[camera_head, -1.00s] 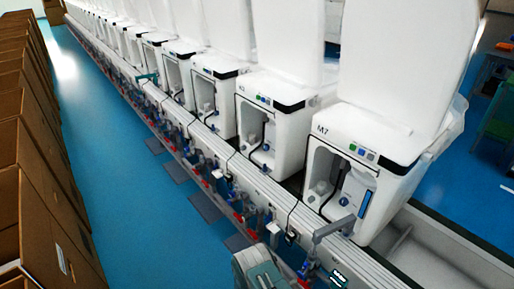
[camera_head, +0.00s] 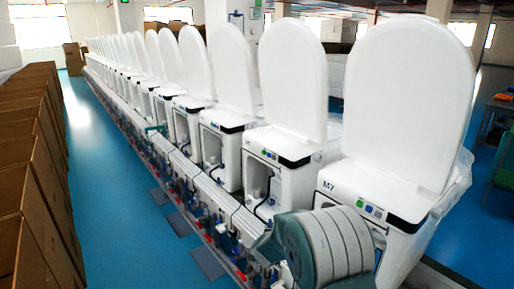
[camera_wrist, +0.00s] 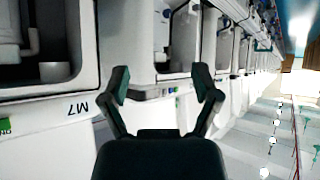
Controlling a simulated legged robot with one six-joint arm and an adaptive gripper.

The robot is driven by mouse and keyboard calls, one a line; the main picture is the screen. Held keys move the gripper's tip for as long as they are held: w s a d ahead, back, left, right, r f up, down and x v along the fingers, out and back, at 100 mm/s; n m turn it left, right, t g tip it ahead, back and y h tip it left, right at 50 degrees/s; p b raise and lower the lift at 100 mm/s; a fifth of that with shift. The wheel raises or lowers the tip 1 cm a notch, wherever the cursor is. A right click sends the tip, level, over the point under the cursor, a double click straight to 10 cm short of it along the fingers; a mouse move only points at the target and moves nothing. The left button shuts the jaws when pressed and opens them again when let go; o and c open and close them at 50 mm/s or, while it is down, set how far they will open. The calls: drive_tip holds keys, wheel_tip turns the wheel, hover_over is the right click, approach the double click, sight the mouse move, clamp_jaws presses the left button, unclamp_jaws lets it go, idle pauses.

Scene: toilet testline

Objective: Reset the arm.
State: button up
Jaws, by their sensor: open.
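My gripper (camera_wrist: 163,88) shows in the wrist view with its two dark fingers spread apart and nothing between them. Beyond the fingers is the row of white toilet units, seen upside down. The unit marked M7 (camera_wrist: 45,106) is at the left of that view. In the head view, the M7 unit (camera_head: 335,190) stands at the right with its white lid raised. My arm, grey and teal, is folded in front of it and hides its lower front. The gripper's fingers do not show in the head view.
More toilet units (camera_head: 232,125) with raised lids run back to the left along the line. Brown cardboard boxes (camera_head: 30,150) stand in a row at the left. The blue floor (camera_head: 105,140) between boxes and line is clear. A green-and-grey workbench (camera_head: 497,125) is at the far right.

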drive_tip(key=s+d+r+n+g+y, duration=0.1)
drive_tip(key=s+r+y, duration=0.1)
drive_tip(key=s+r, duration=0.7)
drive_tip(key=s+d+r+n+g+y, duration=0.1)
drive_tip(key=s+d+r+y, duration=0.1)
drive_tip(key=s+r, duration=0.7)
drive_tip(key=s+d+r+g+h, duration=0.1)
drive_tip(key=s+d, duration=0.3)
drive_tip(key=s, duration=0.7)
drive_tip(key=s+d+r+m+g+h, duration=0.1)
drive_tip(key=s+d+r, duration=0.1)
drive_tip(key=s, duration=1)
drive_tip(key=shift+s+d+g+h, duration=0.2)
drive_tip(key=shift+d+g+h, duration=0.15)
drive_tip(key=shift+d, duration=0.55)
